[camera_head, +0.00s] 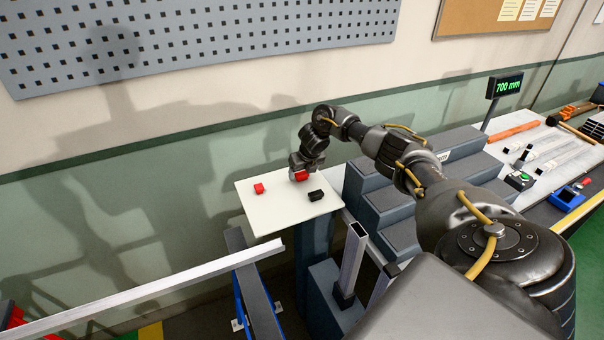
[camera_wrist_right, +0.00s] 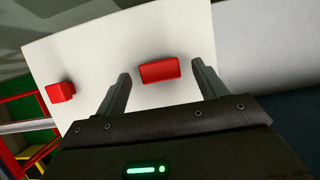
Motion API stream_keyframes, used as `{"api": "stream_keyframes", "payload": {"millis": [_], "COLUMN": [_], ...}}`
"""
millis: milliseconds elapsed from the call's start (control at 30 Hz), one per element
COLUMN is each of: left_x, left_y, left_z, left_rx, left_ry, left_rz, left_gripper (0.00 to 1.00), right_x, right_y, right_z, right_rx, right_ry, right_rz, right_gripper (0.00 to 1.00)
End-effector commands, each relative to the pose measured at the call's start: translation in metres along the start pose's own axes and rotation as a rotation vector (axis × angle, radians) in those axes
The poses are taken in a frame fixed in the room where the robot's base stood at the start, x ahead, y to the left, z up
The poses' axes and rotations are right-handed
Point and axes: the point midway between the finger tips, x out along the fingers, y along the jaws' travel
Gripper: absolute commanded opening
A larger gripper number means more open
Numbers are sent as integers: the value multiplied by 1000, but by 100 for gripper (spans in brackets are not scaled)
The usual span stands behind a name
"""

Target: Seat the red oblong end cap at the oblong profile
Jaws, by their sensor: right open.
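A red oblong cap (camera_wrist_right: 159,70) lies on a white plate (camera_wrist_right: 100,55). My right gripper (camera_wrist_right: 161,72) is open, with one finger on either side of this cap and gaps showing. In the head view the right gripper (camera_head: 299,168) is over the same cap (camera_head: 302,176). A second, blockier red cap (camera_head: 259,188) lies to the left on the plate and also shows in the wrist view (camera_wrist_right: 60,92). An upright, open-topped metal profile (camera_head: 352,258) stands in front of the plate; I cannot tell whether it is the oblong one. My left gripper is out of view.
A black cap (camera_head: 316,195) lies right of the gripper on the plate. Grey stepped blocks (camera_head: 400,195) stand close right, beneath my right arm. A long silver profile (camera_head: 150,295) crosses the lower left. A perforated panel (camera_head: 200,35) hangs on the wall behind.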

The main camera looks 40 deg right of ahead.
Motion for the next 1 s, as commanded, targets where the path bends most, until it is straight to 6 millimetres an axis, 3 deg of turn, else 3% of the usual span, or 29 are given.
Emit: {"api": "stream_keyframes", "payload": {"millis": [133,367,733,1000], "left_x": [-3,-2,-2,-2], "left_y": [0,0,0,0], "left_z": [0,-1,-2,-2], "left_rx": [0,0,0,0], "left_ry": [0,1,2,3], "left_rz": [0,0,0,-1], "left_gripper": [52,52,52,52], "right_x": [12,14,13,12], "right_y": [0,0,0,0], "right_z": [0,0,0,0], "right_rx": [0,-1,-1,-1], "right_ry": [0,-1,-1,-2], "right_rz": [0,0,0,0], "right_gripper": [71,71,24,23]}}
